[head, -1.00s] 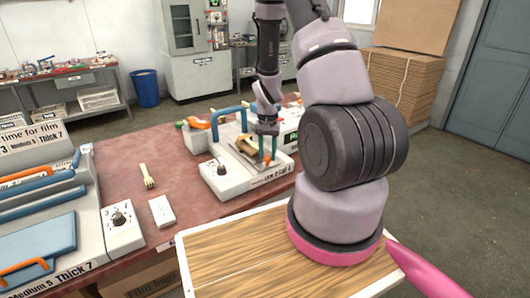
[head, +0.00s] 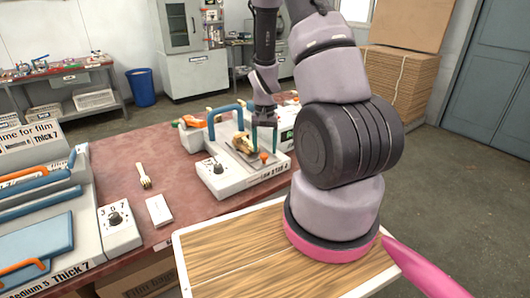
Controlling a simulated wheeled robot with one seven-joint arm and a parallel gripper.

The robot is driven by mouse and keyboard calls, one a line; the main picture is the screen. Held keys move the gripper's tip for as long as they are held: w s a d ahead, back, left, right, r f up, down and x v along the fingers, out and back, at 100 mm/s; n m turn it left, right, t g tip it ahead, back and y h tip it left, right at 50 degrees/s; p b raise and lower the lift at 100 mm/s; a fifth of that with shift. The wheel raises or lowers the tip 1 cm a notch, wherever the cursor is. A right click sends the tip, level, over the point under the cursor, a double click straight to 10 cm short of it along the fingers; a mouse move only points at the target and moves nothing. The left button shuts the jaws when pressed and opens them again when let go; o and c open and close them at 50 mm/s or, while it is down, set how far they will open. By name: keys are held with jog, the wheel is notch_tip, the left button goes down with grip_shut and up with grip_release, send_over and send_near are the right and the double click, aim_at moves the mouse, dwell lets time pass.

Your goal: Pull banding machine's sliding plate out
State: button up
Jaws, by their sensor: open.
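The white banding machine (head: 217,180) stands on the red-brown table, with a blue arched handle and a black dial. Its grey sliding plate (head: 257,163) lies on top and carries a bundle of wooden spoons (head: 243,145). An orange knob (head: 264,157) is at the plate's near right end. My gripper (head: 264,148) points down over that end, its two teal fingers apart and empty. The knob shows between and just below the fingertips. I cannot tell whether the fingers touch anything.
A wooden fork (head: 144,176) and a small white box (head: 159,210) lie on the table (head: 120,165). A larger film-sealing machine (head: 120,230) fills the left side. Another white device (head: 287,134) stands behind my gripper. The table between fork and banding machine is clear.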

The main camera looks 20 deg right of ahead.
notch_tip(320, 180, up, 8)
dwell(0.6)
jog(key=s+a+r+n+t+y, duration=0.1)
jog(key=s+a+r+t, duration=0.15)
jog(key=r, duration=0.75)
jog(key=s+a+r+t, duration=0.1)
jog(key=s+a+r, duration=0.15)
jog(key=r, duration=0.65)
jog(key=s+a+r+n+t+y, duration=0.1)
jog(key=s+a+r+t, duration=0.2)
jog(key=s+r, duration=0.9)
jog(key=shift+a+n+t, duration=0.3)
jog(key=shift+a+t, duration=0.05)
jog(key=shift+a, duration=0.5)
jog(key=shift+s, duration=0.1)
